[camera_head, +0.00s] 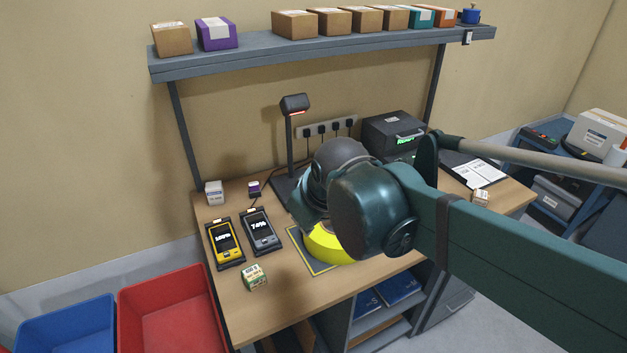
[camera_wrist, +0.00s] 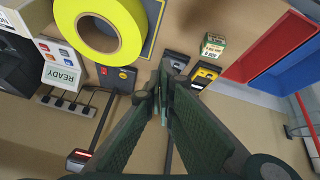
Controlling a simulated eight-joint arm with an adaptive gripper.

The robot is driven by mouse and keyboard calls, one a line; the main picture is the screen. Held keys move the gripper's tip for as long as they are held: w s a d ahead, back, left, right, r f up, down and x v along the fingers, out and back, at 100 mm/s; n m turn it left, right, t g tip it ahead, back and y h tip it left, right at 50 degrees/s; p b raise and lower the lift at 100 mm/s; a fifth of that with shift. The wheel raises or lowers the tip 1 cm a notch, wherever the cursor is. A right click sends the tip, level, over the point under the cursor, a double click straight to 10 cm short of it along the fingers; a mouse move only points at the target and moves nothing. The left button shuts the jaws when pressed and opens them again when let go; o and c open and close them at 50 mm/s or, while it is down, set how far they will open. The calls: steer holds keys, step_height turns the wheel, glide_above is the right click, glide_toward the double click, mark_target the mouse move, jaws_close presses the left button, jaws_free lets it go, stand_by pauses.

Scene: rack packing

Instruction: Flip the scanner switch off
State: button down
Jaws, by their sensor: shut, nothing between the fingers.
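The scanner (camera_head: 289,150) stands on the desk as a dark post with a head at its top. Its head (camera_wrist: 80,160) shows a lit red strip at the lower left in the wrist view. In the wrist view, its dark base (camera_wrist: 116,84) carries a small red switch (camera_wrist: 122,74); I cannot tell which way it is set. My gripper (camera_wrist: 163,78) is shut and empty, with its fingertips beside the base, to its right in the wrist view. In the head view my arm hides the fingertips and part of the base.
A yellow roll (camera_head: 325,246) lies on a marked mat close to the gripper. Two handheld devices, one yellow (camera_head: 226,243) and one grey (camera_head: 262,231), lie left of the scanner base. A power strip (camera_head: 340,124) with plugs and a printer (camera_head: 394,132) stand behind. A shelf (camera_head: 330,47) with boxes hangs above.

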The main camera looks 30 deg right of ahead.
steer(key=w+d+r+n+g+p, duration=0.1)
steer(key=w+d+r+n+p, duration=0.3)
steer(key=w, duration=0.3)
steer(key=w+d+r+n+g+p, duration=0.1)
steer(key=w+d+r+n+p, duration=0.15)
steer(key=w+p, duration=0.4)
steer(key=w+d+r+n+g+p, duration=0.1)
steer(key=w+d+r+n+p, duration=0.1)
steer(key=w+d+n+p, duration=0.45)
steer(key=w+d+f+n+g+p, duration=0.1)
steer(key=w+d+p, duration=0.3)
steer(key=w, duration=0.5)
steer(key=shift+d+f+n+g, duration=0.3)
steer(key=shift+d+f+n, duration=0.1)
steer(key=shift+d+f, duration=0.35)
steer(key=shift+f, duration=0.15)
steer(key=w+f+b, duration=0.1)
steer(key=f+b, duration=0.1)
steer(key=f, duration=0.6)
steer(key=w+f+b, duration=0.1)
steer(key=f+b, duration=0.1)
steer(key=f, duration=0.5)
steer(key=w+f+b, duration=0.1)
steer(key=f+b, duration=0.2)
steer(key=f, duration=0.5)
steer(key=shift+f, duration=0.3)
steer(key=shift+f+b, duration=0.15)
steer(key=shift+b, duration=0.2)
